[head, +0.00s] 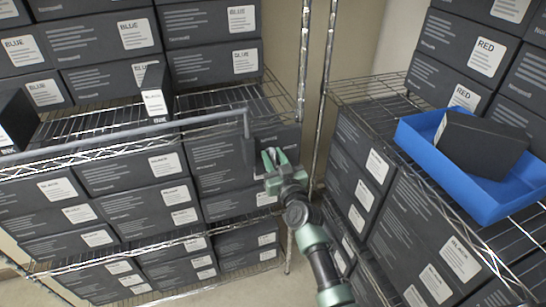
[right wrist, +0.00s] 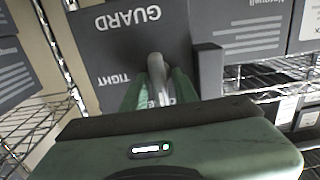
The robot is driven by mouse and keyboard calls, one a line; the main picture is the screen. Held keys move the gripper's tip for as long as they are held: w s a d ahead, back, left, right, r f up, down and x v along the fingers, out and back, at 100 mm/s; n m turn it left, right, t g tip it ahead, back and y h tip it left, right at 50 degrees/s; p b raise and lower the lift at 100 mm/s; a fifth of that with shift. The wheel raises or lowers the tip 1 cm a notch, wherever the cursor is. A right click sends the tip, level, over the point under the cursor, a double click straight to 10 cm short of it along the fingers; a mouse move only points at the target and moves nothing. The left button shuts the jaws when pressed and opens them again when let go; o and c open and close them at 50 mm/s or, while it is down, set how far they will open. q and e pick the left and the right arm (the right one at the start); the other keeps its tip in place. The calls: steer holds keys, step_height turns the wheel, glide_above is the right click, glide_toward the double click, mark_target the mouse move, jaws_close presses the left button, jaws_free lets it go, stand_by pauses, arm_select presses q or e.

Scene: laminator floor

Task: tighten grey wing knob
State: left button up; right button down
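The grey wing knob (right wrist: 157,72) stands out from a dark panel (right wrist: 112,42) in the right wrist view. The panel carries the upside-down words GUARD and TIGHT. My right gripper (right wrist: 158,88) has one green finger on each side of the knob, and both seem to touch it. Part of the lower lettering is hidden behind the fingers. In the head view my right gripper (head: 274,157) is at the right end of the left rack, in front of the dark panel; the knob is too small to make out there. My left gripper is not in view.
A grey bar (head: 120,132) runs across the front of the left wire rack, with a bent end near my right gripper. Dark boxes fill both racks. A blue tray (head: 418,148) holding a dark box (head: 480,143) sits on the right rack. A narrow gap separates the racks.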

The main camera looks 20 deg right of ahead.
steer(key=shift+m, duration=0.5)
steer(key=shift+d+m, duration=0.1)
steer(key=shift+m, duration=0.9)
steer(key=m, duration=0.5)
steer(key=shift+d, duration=0.1)
steer(key=m, duration=0.5)
steer(key=shift+d+f, duration=0.1)
steer(key=shift+f, duration=0.1)
steer(key=m, duration=0.4)
steer(key=shift+f+m, duration=0.1)
steer(key=shift+m, duration=0.3)
